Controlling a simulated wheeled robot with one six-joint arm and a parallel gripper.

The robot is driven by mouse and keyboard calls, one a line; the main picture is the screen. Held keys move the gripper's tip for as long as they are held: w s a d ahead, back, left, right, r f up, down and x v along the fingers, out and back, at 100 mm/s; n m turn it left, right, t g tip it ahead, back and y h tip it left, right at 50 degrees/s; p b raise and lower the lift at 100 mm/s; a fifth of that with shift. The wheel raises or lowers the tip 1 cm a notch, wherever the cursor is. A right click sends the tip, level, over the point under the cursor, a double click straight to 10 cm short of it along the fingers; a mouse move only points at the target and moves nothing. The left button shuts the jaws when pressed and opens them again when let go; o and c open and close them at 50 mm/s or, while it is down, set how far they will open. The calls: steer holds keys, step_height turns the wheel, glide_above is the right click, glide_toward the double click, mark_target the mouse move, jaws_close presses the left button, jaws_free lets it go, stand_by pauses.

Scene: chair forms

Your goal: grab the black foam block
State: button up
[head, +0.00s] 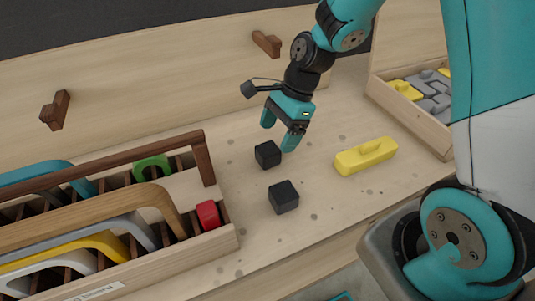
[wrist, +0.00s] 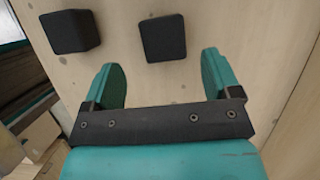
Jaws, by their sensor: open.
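Two black blocks stand apart on the pale wooden worktop. One black block (head: 268,154) is just below my gripper in the head view; the other black block (head: 283,197) is nearer the front edge. They look alike, and I cannot tell which is foam. My gripper (head: 279,130) is open and empty, above and beyond the nearer block. In the wrist view, one block (wrist: 163,38) lies ahead of the gap between my fingers (wrist: 160,65), and the other (wrist: 70,31) is to the left. Neither block is between the fingers.
A wooden rack (head: 222,240) with coloured handles and a red block (head: 207,215) stands at left. A wooden box (head: 412,118) of grey and yellow pieces is at back right. Wooden pegs (head: 266,43) stick out behind.

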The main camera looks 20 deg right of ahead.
mark_target(270, 148)
steer(key=shift+w+p+x, duration=0.2)
steer(key=shift+p+x, duration=0.15)
steer(key=shift+x, duration=2.8)
steer(key=c, duration=1)
